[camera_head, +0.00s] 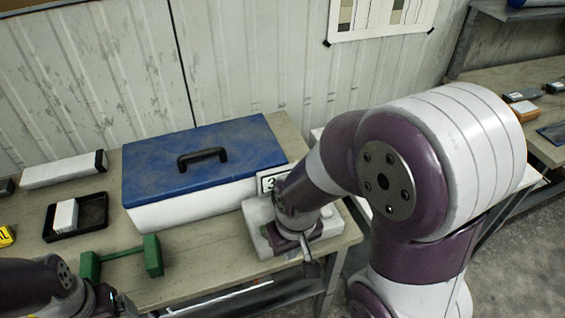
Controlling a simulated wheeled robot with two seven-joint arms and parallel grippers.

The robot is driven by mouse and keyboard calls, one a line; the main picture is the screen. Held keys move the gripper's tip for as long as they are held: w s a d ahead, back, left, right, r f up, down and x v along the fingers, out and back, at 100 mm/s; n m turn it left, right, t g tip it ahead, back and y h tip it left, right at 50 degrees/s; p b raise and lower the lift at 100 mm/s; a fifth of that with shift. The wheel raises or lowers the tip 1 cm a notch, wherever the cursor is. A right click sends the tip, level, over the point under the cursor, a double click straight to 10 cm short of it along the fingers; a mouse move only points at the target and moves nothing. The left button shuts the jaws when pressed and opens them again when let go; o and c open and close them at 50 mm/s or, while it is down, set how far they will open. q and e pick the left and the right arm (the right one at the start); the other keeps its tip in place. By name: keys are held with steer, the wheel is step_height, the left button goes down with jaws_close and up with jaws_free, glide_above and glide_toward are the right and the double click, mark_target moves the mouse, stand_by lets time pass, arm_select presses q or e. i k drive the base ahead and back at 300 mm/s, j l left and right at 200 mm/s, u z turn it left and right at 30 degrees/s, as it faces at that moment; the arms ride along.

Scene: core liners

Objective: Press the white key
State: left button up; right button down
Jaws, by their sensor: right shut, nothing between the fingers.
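A pale grey box (262,238) stands at the right end of the bench, with a numbered sign (266,183) behind it. A small whitish round piece (327,210) shows at its right side; I cannot tell for certain whether it is the white key. My right gripper (311,268) is shut and empty, pointing down at the front of the box. The wrist hides much of the box top, and I cannot tell whether the fingers touch it. My left arm shows at the lower left, but its fingers are not clear there (112,298).
A blue-lidded white case (205,160) with a black handle stands behind. A black tray (92,208) holds a white block (66,216). A green stand (152,256), a long white box (62,170) and a yellow item (6,236) lie on the left. Another bench is at the right.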

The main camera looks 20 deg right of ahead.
mark_target(326, 212)
steer(key=z, duration=0.95)
